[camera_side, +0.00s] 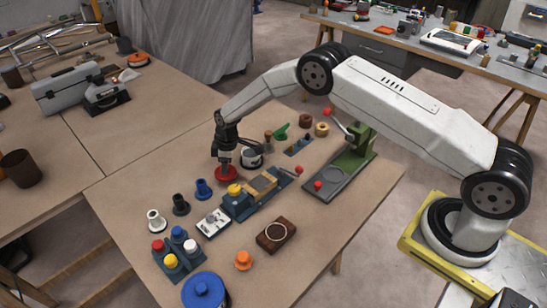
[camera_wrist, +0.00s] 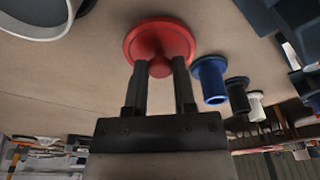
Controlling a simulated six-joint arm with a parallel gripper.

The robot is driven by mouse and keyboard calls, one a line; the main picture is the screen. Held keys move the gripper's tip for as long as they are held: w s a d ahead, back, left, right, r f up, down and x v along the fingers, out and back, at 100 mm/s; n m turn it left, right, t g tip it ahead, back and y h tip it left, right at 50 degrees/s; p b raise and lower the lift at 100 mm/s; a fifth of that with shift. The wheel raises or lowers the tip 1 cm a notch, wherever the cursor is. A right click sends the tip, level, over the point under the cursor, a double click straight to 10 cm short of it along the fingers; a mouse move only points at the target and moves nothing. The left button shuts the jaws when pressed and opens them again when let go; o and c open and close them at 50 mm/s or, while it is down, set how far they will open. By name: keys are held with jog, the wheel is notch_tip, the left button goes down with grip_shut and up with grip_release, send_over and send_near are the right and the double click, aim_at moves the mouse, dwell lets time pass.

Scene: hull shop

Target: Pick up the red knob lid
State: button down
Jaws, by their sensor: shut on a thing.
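The red knob lid (camera_side: 226,174) is a round red disc with a knob on top, at the middle of the wooden table in the side view. In the wrist view the red knob lid (camera_wrist: 160,42) fills the upper middle. My gripper (camera_side: 226,163) points down over it, and its two fingers (camera_wrist: 160,68) are shut on the knob. I cannot tell whether the disc touches the table or hangs just above it. A white pot (camera_side: 252,158) with a dark open top stands right beside the lid; part of it shows in the wrist view (camera_wrist: 38,18).
Blue (camera_side: 203,188), black (camera_side: 181,204) and white (camera_side: 156,219) flanged bushings stand in a row left of the lid. A blue fixture with a yellow knob (camera_side: 235,190) stands close in front. A green lever press (camera_side: 345,165) is to the right.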

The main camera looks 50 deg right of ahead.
jog(key=shift+r, duration=0.7)
jog(key=shift+s+r, duration=0.25)
jog(key=s+d+r, duration=0.1)
jog(key=s+r, duration=0.8)
jog(key=s, duration=0.4)
jog(key=shift+s+d, duration=0.15)
jog(key=shift+s, duration=0.1)
jog(key=shift+r, duration=0.1)
jog(key=shift+w, duration=0.15)
jog(key=w+d+f, duration=0.1)
jog(key=w+d, duration=0.8)
jog(key=w, duration=0.4)
jog(key=shift+d+f, duration=0.15)
